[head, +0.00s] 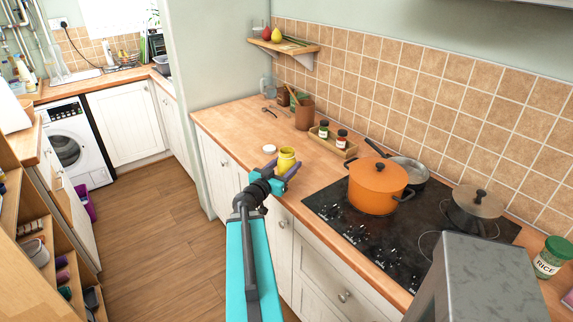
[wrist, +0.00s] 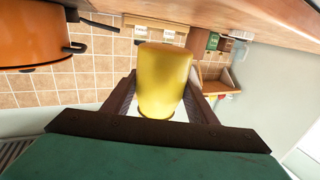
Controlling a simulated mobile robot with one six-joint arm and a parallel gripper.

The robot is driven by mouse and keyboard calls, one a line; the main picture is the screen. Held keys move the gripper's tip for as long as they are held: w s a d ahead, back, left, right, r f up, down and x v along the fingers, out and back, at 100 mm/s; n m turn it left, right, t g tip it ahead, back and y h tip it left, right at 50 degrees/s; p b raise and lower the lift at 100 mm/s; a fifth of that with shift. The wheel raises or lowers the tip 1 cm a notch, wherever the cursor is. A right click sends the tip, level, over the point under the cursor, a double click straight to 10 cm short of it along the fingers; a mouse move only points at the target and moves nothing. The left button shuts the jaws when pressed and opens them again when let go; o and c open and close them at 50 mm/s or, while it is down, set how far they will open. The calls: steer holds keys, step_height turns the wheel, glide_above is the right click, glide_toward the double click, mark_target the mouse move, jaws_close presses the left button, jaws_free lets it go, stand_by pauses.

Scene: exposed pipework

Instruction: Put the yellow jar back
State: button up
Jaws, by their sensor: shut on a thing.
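The yellow jar (head: 287,160) is between the fingers of my gripper (head: 281,178), close to the counter's front edge, left of the hob. In the wrist view the jar (wrist: 163,80) fills the space between both fingers, and my gripper (wrist: 165,105) is shut on it. I cannot tell whether the jar touches the counter. A wooden spice rack (head: 331,147) stands behind it near the tiled wall, holding a green-lidded jar (head: 323,130) and a red-lidded jar (head: 341,139). The rack shows upside down in the wrist view (wrist: 155,22).
An orange pot (head: 377,187) and a pan (head: 412,172) stand on the black hob (head: 365,229) to the right. A small white round thing (head: 270,148) lies left of the jar. A brown crock (head: 304,115) stands behind. The counter's left part (head: 228,118) is mostly clear.

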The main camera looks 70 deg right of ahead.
steer(key=b, duration=0.5)
steer(key=shift+w+d+f+b, duration=0.15)
steer(key=shift+b, duration=0.25)
steer(key=w+d+b, duration=0.1)
steer(key=d, duration=0.1)
steer(key=d+b, duration=0.1)
steer(key=d, duration=0.2)
steer(key=w+d+b, duration=0.1)
steer(key=d+b, duration=0.1)
steer(key=shift+w+d+f, duration=0.35)
steer(key=shift+d, duration=0.05)
steer(key=shift+w+d+b, duration=0.2)
steer(key=shift+d+b, duration=0.35)
steer(key=shift+d, duration=0.2)
steer(key=shift+w+d+f+b, duration=0.1)
steer(key=shift+w+d+b, duration=0.1)
steer(key=shift+d+b, duration=0.25)
step_height(320, 180, down, 3)
steer(key=b, duration=0.5)
steer(key=shift+f+b, duration=0.15)
steer(key=shift+b, duration=0.2)
